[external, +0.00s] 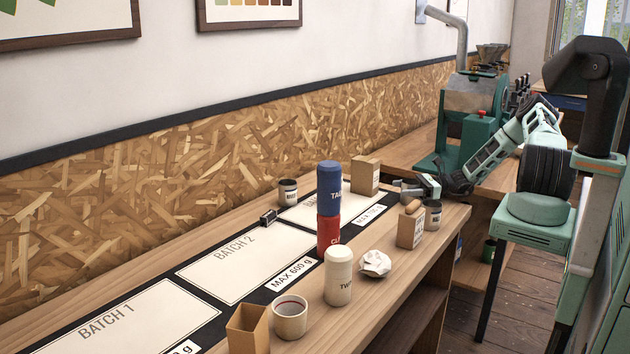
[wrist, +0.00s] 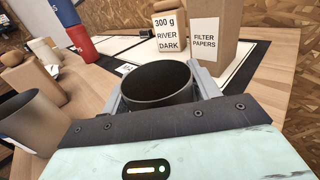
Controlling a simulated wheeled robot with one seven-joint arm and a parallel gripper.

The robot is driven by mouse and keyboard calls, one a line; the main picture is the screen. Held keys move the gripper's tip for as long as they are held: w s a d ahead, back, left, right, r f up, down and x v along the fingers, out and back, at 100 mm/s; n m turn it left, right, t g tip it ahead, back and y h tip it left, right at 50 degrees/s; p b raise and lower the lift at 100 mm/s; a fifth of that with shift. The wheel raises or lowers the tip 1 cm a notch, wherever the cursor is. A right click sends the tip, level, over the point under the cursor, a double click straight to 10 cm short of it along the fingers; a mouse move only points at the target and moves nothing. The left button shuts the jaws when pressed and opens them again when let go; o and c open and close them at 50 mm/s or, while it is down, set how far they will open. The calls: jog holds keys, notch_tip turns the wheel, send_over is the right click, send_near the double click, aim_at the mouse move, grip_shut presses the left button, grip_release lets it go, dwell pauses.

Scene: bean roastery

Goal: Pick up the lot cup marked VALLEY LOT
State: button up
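In the wrist view, a round, dark-lined cup (wrist: 157,84) stands between the two fingers of my gripper (wrist: 163,88). The fingers lie close along both sides, and I cannot tell whether they press on it. No label shows on this cup. A grey cup (wrist: 30,121) stands to the left. In the external view, one dark-rimmed labelled cup (external: 433,214) is just below my gripper and another (external: 288,191) stands near the wall. No VALLEY LOT marking is readable.
A RIVER DARK package (wrist: 172,38) and a FILTER PAPERS box (wrist: 208,36) stand beyond the cup. A blue can (external: 329,190) on a red can (external: 328,234) forms a tower.

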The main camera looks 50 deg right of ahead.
jog(key=c, duration=0.6)
jog(key=shift+o, duration=0.2)
jog(key=shift+r, duration=0.1)
